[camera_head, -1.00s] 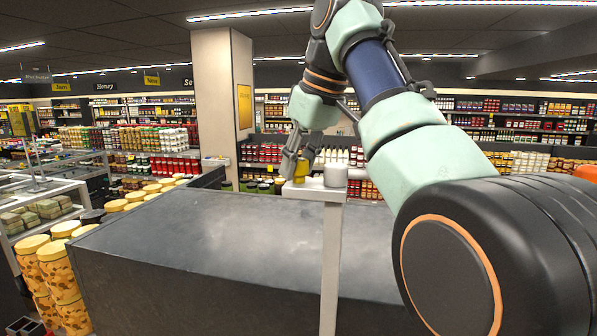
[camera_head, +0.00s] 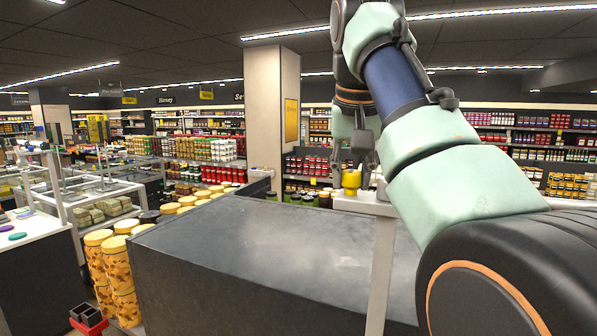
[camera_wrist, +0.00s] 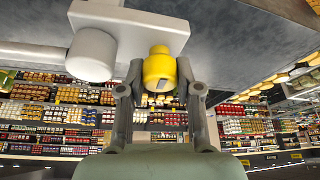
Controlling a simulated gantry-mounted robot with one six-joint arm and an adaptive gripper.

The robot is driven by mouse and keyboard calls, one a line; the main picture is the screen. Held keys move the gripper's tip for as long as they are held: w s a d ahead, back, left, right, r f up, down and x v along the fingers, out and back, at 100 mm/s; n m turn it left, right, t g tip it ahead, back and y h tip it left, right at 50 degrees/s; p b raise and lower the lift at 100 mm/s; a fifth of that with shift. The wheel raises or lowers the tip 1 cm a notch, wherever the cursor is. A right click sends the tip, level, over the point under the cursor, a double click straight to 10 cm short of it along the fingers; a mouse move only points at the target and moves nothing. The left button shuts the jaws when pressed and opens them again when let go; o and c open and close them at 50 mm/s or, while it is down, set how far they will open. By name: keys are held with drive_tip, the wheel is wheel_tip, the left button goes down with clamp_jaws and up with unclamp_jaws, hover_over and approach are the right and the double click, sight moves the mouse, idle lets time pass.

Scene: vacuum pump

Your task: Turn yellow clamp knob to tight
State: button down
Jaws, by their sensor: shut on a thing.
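The yellow clamp knob (camera_head: 351,181) stands on a small white platform (camera_head: 360,203) on top of a thin pale post. In the wrist view the yellow knob (camera_wrist: 159,66) sits between the two grey fingers of my gripper (camera_wrist: 159,76), with one finger on each side. My gripper (camera_head: 353,164) comes down to the knob from above in the head view and is shut on it. A slot or mark shows dark on the knob's near face. A white cylinder (camera_wrist: 92,56) stands beside the knob on the white platform (camera_wrist: 130,20); my arm mostly hides it in the head view.
A large dark counter (camera_head: 270,245) lies behind and left of the post, with its top clear. Stacked yellow-lidded jars (camera_head: 118,275) stand at its left end. A square pillar (camera_head: 272,110) and stocked shelves are farther back. A red box (camera_head: 90,322) lies at lower left.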

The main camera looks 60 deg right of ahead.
idle(0.4)
drive_tip(key=c, duration=0.8)
unclamp_jaws()
